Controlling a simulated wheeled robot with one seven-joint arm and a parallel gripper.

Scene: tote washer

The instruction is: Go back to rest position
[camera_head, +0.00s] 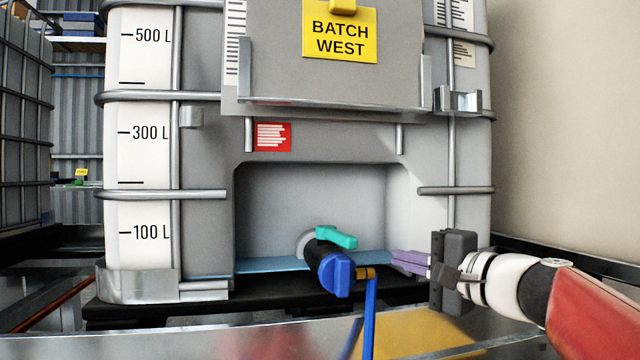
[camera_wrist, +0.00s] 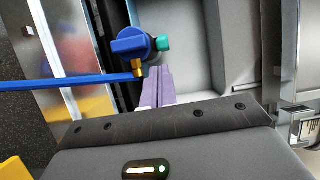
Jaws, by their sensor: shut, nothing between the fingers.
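My gripper (camera_head: 398,262) is at the lower right of the tank's recess in the head view, with its purple fingers pointing left. It is shut and empty. The fingers also show in the wrist view (camera_wrist: 157,88), close to the valve. The valve has a blue cap (camera_head: 337,274) and a teal handle (camera_head: 337,237), which lies roughly level across the picture. A blue strap or hose (camera_head: 370,318) hangs below a brass-coloured fitting (camera_head: 366,273) beside the cap. The fingertips are just right of this fitting, and I cannot tell whether they touch it.
The grey caged tank (camera_head: 215,140) carries a yellow "BATCH WEST" sign (camera_head: 340,50). Metal cage bars (camera_head: 455,191) stand close around the gripper. A metal ledge (camera_head: 250,340) runs along the front. A second caged tank (camera_head: 22,130) stands at the left, and a plain beige surface (camera_head: 570,120) at the right.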

